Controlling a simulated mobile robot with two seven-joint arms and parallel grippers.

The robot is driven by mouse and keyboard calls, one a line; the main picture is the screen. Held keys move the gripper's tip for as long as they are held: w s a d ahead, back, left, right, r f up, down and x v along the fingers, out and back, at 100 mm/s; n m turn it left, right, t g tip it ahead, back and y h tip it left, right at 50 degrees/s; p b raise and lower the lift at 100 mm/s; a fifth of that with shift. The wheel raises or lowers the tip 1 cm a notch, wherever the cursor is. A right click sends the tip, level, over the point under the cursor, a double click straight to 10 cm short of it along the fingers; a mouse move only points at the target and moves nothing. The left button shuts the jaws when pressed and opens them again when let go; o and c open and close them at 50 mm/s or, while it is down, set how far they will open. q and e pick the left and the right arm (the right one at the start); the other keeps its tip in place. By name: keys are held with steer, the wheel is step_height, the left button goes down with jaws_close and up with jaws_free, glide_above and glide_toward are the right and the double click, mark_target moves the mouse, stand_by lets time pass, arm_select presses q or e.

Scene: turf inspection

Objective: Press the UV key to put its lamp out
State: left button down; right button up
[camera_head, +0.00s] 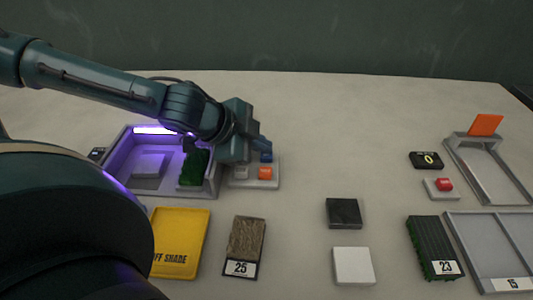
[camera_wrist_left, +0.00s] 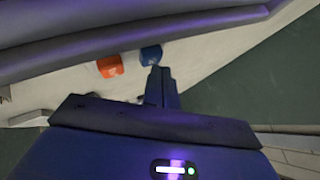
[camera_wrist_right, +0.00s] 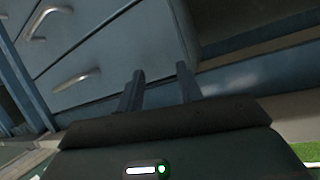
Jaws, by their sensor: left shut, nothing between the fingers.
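The UV lamp strip (camera_head: 157,130) glows violet along the back of a grey inspection box (camera_head: 210,193). Beside the box is a key panel (camera_head: 256,185) with an orange key (camera_head: 265,174), a blue key (camera_head: 267,158) and a pale key (camera_head: 241,171). Their labels are not legible, so I cannot tell which is UV. My left gripper (camera_head: 264,144) is shut and empty, its tips at or just above the blue key. In the left wrist view, the fingertips (camera_wrist_left: 155,72) are beside the blue key (camera_wrist_left: 150,54); contact is unclear. My right gripper (camera_wrist_right: 160,85) is open and empty.
A green turf piece (camera_head: 194,168) and grey block (camera_head: 149,165) are in the box. A yellow "OFF SHADE" tray (camera_head: 180,242), turf sample 25 (camera_head: 245,245), dark block (camera_head: 344,213) and white block (camera_head: 353,266) lie in front. A red button (camera_head: 444,184) and grey trays (camera_head: 478,250) are right.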

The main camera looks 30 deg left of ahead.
mark_target(261, 156)
arm_select(q)
steer(key=shift+f+b, duration=0.4)
steer(key=shift+f, duration=0.05)
steer(key=shift+r, duration=0.1)
stand_by(0.5)
steer(key=shift+r+p, duration=0.85)
steer(key=shift+p, duration=0.1)
step_height(261, 156, up, 5)
steer(key=p, duration=0.5)
steer(key=shift+s, duration=0.1)
